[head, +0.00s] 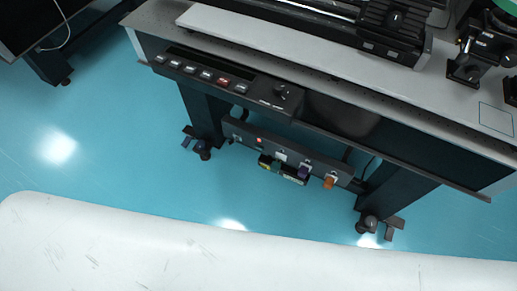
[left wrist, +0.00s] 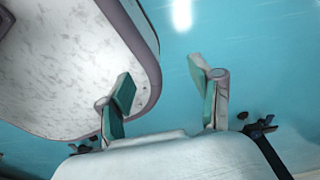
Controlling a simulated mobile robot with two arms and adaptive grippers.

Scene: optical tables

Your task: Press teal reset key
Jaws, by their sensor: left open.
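A dark control panel (head: 262,92) with a row of small keys hangs under the front edge of the optical table in the head view. Most keys look pale grey and one is red (head: 223,81). I cannot make out a teal key among them. My left gripper (left wrist: 163,82) shows only in the left wrist view. Its two teal-padded fingers are apart with nothing between them, over the blue floor and away from the panel. My right gripper is in neither view.
The optical table (head: 310,66) carries a black stage (head: 392,22) and other optics mounts. A lower dark strip (head: 240,131) with several coloured plugs hangs between the table legs. A knob (head: 281,91) sits right of the keys. Blue floor (head: 120,150) is open in front.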

